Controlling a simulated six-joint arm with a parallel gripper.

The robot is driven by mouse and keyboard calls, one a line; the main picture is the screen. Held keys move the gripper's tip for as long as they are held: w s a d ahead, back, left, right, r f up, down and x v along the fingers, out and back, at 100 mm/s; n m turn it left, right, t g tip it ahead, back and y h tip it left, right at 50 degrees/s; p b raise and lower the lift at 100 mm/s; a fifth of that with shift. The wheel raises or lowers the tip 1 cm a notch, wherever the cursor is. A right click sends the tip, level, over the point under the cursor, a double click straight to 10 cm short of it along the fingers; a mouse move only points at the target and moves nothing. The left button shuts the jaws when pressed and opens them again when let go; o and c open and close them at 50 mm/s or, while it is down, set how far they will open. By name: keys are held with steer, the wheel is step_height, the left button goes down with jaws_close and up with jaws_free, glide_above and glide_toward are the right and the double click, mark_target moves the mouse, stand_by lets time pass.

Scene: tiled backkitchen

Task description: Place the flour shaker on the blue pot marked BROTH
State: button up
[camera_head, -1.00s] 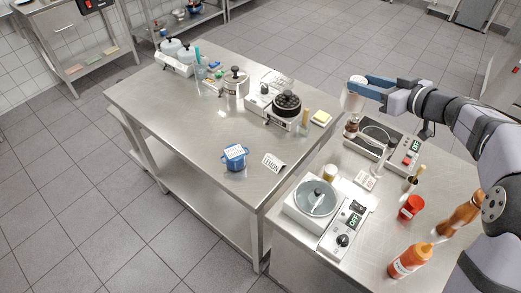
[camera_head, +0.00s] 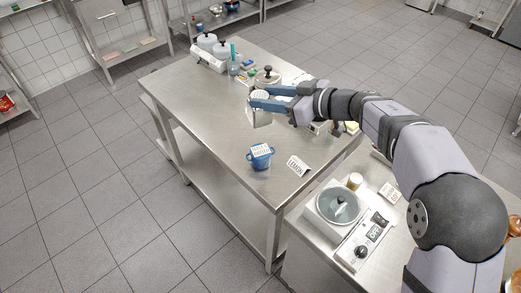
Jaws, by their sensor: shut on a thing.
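My gripper (camera_head: 264,97) is shut on the flour shaker (camera_head: 260,118), a pale, upright cylinder-like thing partly hidden by the blue fingers. The gripper holds it in the air over the steel table. The small blue pot (camera_head: 261,163) stands on the table, lower in the picture and apart from the shaker. It has side handles and a white label on top; the lettering is too small to read for certain.
A folded card reading LEMON (camera_head: 298,166) stands right of the pot. The steel table (camera_head: 210,110) is clear left of the pot.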

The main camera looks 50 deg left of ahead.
step_height(320, 180, down, 2)
steer(key=shift+w+f, duration=0.1)
steer(key=shift+w, duration=0.05)
step_height(320, 180, down, 10)
steer(key=p, duration=0.2)
steer(key=shift+f, duration=0.2)
stand_by(0.5)
steer(key=shift+f, duration=0.15)
steer(key=o, duration=1.5)
steer(key=b+v, duration=0.4)
steer(key=v, duration=0.8)
